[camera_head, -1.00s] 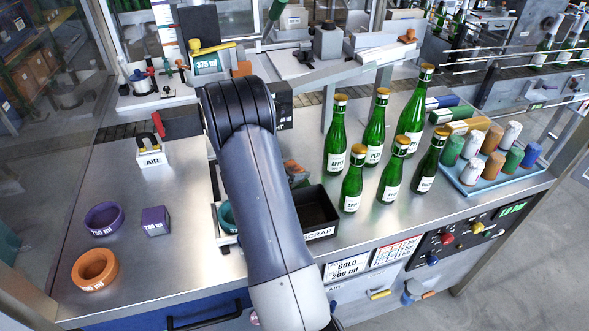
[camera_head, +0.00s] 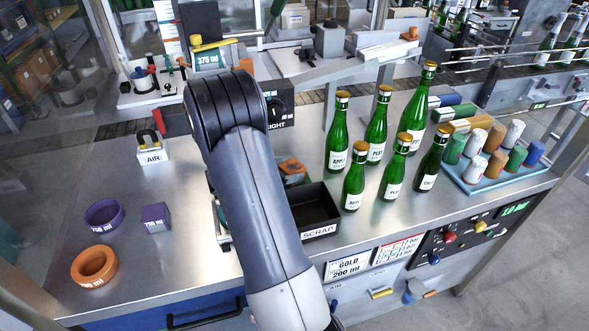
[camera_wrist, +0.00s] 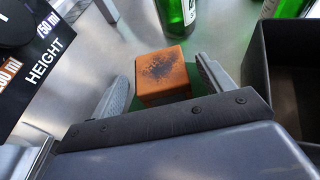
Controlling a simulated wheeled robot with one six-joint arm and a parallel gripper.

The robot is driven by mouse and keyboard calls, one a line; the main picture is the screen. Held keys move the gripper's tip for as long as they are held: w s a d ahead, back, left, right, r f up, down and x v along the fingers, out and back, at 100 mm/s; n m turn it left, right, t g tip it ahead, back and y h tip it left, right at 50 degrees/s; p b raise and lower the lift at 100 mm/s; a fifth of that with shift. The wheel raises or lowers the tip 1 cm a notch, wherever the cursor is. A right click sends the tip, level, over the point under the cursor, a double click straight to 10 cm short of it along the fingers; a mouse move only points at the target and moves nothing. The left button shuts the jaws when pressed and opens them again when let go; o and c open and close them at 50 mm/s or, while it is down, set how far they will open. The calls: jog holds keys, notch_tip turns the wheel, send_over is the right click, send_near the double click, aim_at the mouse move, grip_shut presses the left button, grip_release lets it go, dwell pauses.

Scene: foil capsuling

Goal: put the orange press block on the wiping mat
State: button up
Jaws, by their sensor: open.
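The orange press block (camera_wrist: 162,76), with a dark worn patch on top, sits between the two fingers of my gripper (camera_wrist: 164,72) in the wrist view. My gripper is open, with a finger on either side of the block; I cannot tell if either touches it. In the head view the block (camera_head: 291,166) shows just right of my arm, which hides the gripper. A green surface shows beside and below the block in the wrist view; I cannot tell if it is the wiping mat. No mat is clearly recognisable elsewhere.
The black scrap bin (camera_head: 319,231) stands close to the right of the block. Several green bottles (camera_head: 377,138) stand behind and right of it. The black height panel (camera_wrist: 42,62) is to the left in the wrist view. Purple (camera_head: 104,214) and orange (camera_head: 95,266) rings lie left, with bare bench around.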

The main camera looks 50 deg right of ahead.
jog(key=b+v, duration=0.1)
jog(key=v, duration=0.6)
jog(key=shift+a+r, duration=0.1)
jog(key=shift+a, duration=0.25)
jog(key=shift+c, duration=0.2)
dwell(0.7)
